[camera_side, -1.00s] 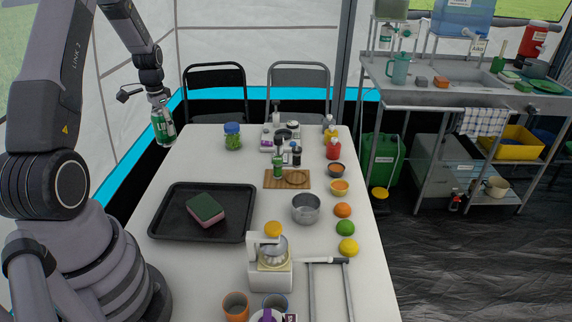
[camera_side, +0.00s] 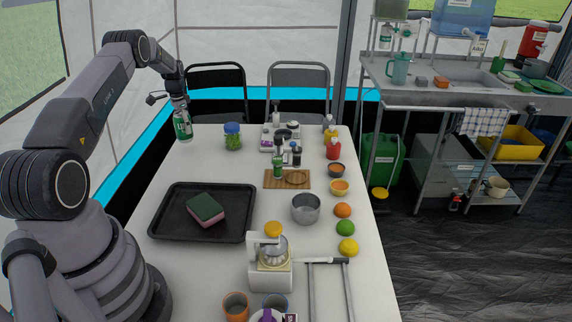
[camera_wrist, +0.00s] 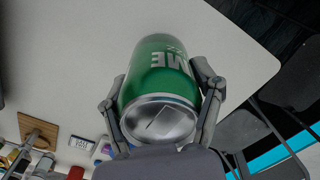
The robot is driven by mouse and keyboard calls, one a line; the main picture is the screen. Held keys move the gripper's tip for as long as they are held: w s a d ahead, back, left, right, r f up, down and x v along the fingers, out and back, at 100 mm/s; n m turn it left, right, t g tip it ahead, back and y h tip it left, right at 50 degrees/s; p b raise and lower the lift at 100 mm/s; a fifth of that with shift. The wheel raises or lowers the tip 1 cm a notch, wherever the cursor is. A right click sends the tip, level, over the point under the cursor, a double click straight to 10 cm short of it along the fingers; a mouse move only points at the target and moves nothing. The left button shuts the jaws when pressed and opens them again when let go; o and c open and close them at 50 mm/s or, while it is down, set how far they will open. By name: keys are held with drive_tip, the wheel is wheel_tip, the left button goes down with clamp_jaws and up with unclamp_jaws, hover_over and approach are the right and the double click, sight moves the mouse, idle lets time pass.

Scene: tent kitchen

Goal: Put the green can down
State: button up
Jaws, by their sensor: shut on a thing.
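The green can (camera_side: 183,125) is held by my gripper (camera_side: 180,104) at the far left part of the white table (camera_side: 205,150). In the wrist view the can (camera_wrist: 158,70) shows green with white letters and a silver end toward the camera. The fingers of my gripper (camera_wrist: 160,95) press on both sides of it. In the side view the can hangs about upright. I cannot tell for sure whether its bottom touches the table or is a little above it.
A jar with a blue lid (camera_side: 232,136) stands right of the can. A black tray (camera_side: 165,212) with a sponge (camera_side: 206,209) lies nearer. A wooden board (camera_side: 272,181) and a metal bowl (camera_side: 306,208) are farther right. The tabletop between can and tray is bare.

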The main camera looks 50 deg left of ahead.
sight(186, 135)
drive_tip(key=shift+w+a+f, duration=0.25)
drive_tip(key=shift+f, duration=0.25)
drive_tip(key=shift+a+f, duration=0.1)
drive_tip(key=shift+f, duration=1.45)
drive_tip(key=shift+f, duration=0.1)
drive_tip(key=o, duration=0.8)
drive_tip(key=shift+o, duration=0.2)
